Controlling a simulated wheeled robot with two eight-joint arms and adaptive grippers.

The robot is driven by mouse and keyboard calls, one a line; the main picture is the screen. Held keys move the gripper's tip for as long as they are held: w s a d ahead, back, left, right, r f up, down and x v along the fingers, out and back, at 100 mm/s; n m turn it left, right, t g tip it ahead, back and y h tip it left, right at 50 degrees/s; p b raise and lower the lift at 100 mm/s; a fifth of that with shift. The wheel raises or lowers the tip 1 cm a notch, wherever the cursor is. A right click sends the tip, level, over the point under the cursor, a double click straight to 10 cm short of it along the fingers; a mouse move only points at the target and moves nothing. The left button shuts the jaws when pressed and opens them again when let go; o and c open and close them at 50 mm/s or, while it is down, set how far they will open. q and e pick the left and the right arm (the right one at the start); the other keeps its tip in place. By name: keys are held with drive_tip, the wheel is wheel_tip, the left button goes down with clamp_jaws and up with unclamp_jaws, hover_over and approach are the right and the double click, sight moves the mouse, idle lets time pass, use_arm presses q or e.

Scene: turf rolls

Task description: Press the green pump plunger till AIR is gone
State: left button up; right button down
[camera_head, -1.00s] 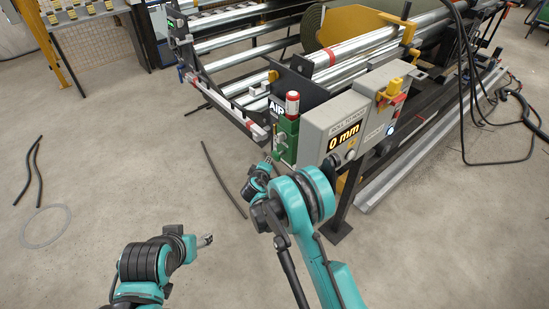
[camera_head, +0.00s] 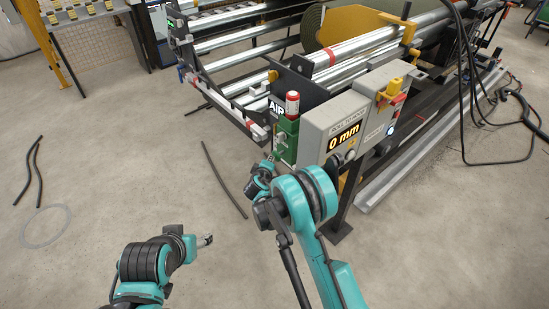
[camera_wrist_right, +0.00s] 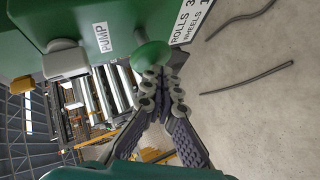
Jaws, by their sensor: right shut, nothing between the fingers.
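The green pump box (camera_head: 285,138) stands left of the grey control box, with an AIR sign (camera_head: 276,107) above it. In the right wrist view, the green round plunger knob (camera_wrist_right: 152,54) sticks out of the box beside the PUMP label (camera_wrist_right: 103,37). My right gripper (camera_wrist_right: 162,74) is shut and empty, its fingertips right at the knob; whether they touch it I cannot tell. In the head view, my right gripper (camera_head: 268,162) is at the box's lower left. My left gripper (camera_head: 207,240) hangs over bare floor, away from the pump; its finger gap is too small to read.
The grey control box (camera_head: 345,115) shows 0 mm and carries a yellow-and-red switch (camera_head: 390,93). A red-and-white cylinder (camera_head: 292,104) tops the green box. The roller frame (camera_head: 240,65) stands behind.

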drive_tip(key=shift+w+d, duration=0.65)
drive_tip(key=shift+d, duration=0.35)
idle(0.8)
idle(0.4)
drive_tip(key=shift+s+a, duration=0.5)
drive_tip(key=shift+a, duration=0.2)
drive_tip(key=shift+s+a, duration=0.5)
drive_tip(key=shift+a, duration=0.2)
drive_tip(key=shift+a, duration=0.15)
drive_tip(key=s+a, duration=0.1)
drive_tip(key=a, duration=0.1)
drive_tip(key=s+a, duration=0.2)
drive_tip(key=shift+f, duration=0.15)
